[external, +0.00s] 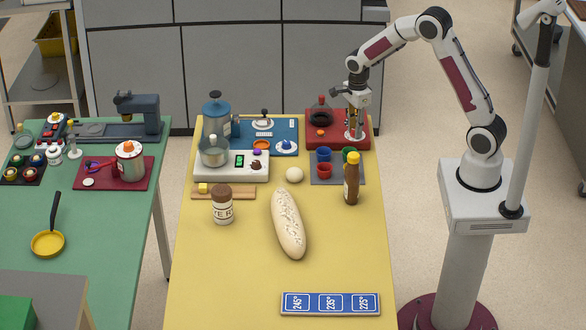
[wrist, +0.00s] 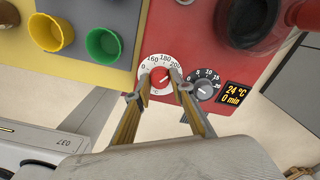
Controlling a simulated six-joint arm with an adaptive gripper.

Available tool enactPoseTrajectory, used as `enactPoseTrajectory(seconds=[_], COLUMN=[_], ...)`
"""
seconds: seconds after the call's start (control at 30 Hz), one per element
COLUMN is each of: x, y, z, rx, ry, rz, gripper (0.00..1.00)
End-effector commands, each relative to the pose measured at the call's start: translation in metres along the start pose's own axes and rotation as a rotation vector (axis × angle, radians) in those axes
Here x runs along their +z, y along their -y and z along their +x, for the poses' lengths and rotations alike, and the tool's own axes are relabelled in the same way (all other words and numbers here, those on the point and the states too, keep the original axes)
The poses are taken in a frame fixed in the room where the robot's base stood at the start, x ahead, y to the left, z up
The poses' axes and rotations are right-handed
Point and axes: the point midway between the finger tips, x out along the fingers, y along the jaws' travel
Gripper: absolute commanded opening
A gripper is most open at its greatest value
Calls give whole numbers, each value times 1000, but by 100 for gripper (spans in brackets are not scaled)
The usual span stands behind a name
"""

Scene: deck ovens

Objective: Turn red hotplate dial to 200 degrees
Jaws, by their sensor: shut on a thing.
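The red hotplate (external: 318,141) stands at the back right of the yellow table. In the wrist view its red front panel (wrist: 215,45) has a white temperature dial (wrist: 160,62) marked 0, 160, 180 and 200, with a red knob (wrist: 158,75) at its centre. My gripper (wrist: 161,84) has its two fingers on either side of this knob, shut on it from above; it also shows over the hotplate in the external view (external: 355,121). The fingers partly hide the dial's lower part, and I cannot tell the exact setting.
Beside the dial is a black timer dial (wrist: 205,88), and a display (wrist: 236,95) reads 24 °C and 0 min. Green (wrist: 103,45) and yellow (wrist: 50,32) cups stand to the left. A brown bottle (external: 351,180) and a bread loaf (external: 288,222) stand nearer the front.

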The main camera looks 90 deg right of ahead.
Motion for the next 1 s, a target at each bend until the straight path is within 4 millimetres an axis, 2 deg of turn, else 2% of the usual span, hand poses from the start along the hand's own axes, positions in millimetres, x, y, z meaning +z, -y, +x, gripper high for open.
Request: enactPoseTrajectory(seconds=[0.33,0.37,0.4,0.43,0.8,1.0], x=[-1,-1,-1,-1,0,0], y=[0,0,0,0,0,0], z=[0,0,0,0,-1,-11], rx=[0,0,0,0,0,-1], ry=[-1,-1,-1,-1,0,0], rz=[2,2,2,2,1,1], gripper=[1,28,38,40,40,40])
